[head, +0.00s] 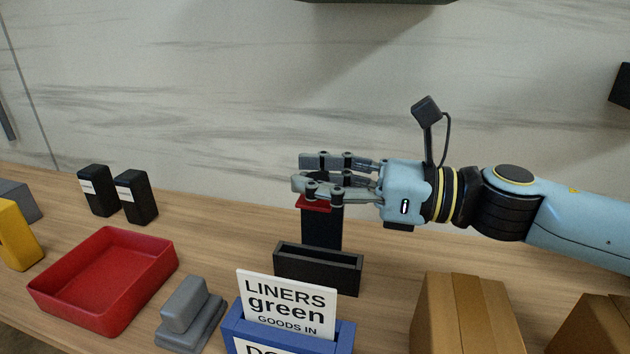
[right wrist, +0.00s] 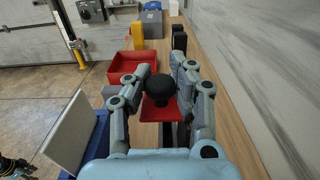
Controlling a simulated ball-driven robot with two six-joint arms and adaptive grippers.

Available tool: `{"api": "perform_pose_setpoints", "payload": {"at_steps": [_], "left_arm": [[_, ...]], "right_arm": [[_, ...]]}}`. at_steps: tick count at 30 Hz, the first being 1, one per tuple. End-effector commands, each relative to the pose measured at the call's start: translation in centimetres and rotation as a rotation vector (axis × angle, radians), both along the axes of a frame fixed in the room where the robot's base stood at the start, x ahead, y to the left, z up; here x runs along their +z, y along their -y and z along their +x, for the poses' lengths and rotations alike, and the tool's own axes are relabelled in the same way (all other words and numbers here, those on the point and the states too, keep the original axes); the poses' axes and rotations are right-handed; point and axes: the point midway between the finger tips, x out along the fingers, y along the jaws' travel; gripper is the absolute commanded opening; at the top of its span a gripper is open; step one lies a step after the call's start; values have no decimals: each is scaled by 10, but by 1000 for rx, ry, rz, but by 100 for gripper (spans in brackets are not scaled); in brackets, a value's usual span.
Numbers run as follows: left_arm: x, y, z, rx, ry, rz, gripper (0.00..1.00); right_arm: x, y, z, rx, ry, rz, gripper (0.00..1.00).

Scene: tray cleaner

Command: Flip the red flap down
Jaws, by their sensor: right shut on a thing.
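The red flap (head: 315,204) is a small red plate at the top of a black upright post (head: 321,230) that rises from a black open box (head: 318,268). It also shows in the right wrist view (right wrist: 158,110), with a round black knob (right wrist: 160,87) in front of it. My right gripper (head: 300,173) reaches in from the right at the top of the post. Its fingers are shut on the black knob, one on each side, and they partly hide the knob and flap in the head view.
A red tray (head: 103,278) and grey blocks (head: 187,314) lie to the left. Two black containers (head: 117,194) stand behind the tray. A blue holder with a "LINERS green" card (head: 287,303) is in front of the post. Cardboard boxes (head: 465,314) stand at right.

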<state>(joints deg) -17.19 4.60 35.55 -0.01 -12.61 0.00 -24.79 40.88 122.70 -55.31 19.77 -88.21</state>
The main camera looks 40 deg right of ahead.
Motion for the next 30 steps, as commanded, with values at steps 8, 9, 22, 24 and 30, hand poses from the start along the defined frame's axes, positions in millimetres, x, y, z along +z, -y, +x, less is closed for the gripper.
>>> {"api": "perform_pose_setpoints", "payload": {"at_steps": [8, 9, 22, 24, 30], "left_arm": [[-2, 0, 0, 0, 0, 0, 40], [-2, 0, 0, 0, 0, 0, 40], [-2, 0, 0, 0, 0, 0, 40], [-2, 0, 0, 0, 0, 0, 40], [-2, -1, -1, 0, -2, 1, 40]], "right_arm": [[-3, 0, -1, 0, 8, -17, 0], [-3, 0, -1, 0, 8, -17, 0], [-2, 0, -1, 0, 8, -14, 50], [-1, 0, -1, 0, 9, -13, 50], [-1, 0, -1, 0, 10, -13, 50]]}}
